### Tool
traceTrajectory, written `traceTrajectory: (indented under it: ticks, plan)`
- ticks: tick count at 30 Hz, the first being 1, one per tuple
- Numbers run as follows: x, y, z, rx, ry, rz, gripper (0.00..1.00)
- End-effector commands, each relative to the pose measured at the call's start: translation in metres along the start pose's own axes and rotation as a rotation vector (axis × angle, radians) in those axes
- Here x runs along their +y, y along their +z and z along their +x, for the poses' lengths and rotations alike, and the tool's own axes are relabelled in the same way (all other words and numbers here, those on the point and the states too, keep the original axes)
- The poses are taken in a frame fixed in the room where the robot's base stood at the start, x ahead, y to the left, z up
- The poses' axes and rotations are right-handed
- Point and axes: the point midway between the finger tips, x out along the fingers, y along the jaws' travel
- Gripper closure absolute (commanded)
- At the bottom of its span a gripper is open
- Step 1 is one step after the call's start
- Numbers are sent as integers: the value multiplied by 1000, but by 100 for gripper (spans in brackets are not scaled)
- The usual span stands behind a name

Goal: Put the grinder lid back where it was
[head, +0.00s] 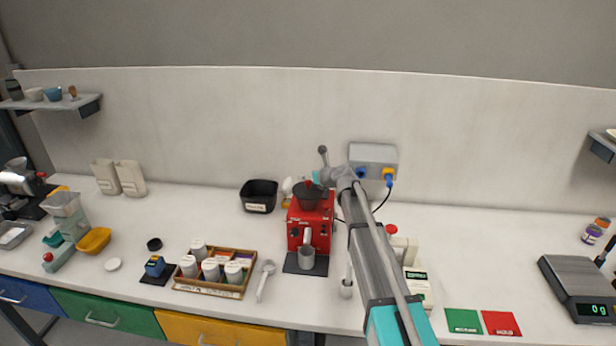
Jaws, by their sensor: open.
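A red grinder-like machine (309,225) stands at the middle of the counter, with a dark hopper (308,196) on top and a metal cup (306,258) at its front. A small red shape (309,184) shows at the hopper's mouth. My gripper (314,180) is open, just above and right of the hopper; its fingertips are small and partly hidden by my arm, and I cannot tell whether they touch anything. I cannot tell which is the grinder lid.
A wooden rack (212,290) of white-capped jars stands left of the machine, with a metal scoop (265,280) between. A black bin (259,195) is behind. A pale grinder with a clear hopper (64,207) is far left.

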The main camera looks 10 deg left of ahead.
Motion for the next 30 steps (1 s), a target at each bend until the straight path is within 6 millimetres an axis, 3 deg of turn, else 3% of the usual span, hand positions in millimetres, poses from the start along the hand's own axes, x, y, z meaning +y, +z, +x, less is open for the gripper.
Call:
traceTrajectory:
  ticks: [9,18,30]
  plan:
    - [2,1,-59,0,-2,1,29]
    - [1,1,-104,0,-1,0,29]
    - [0,-1,-120,0,0,0,29]
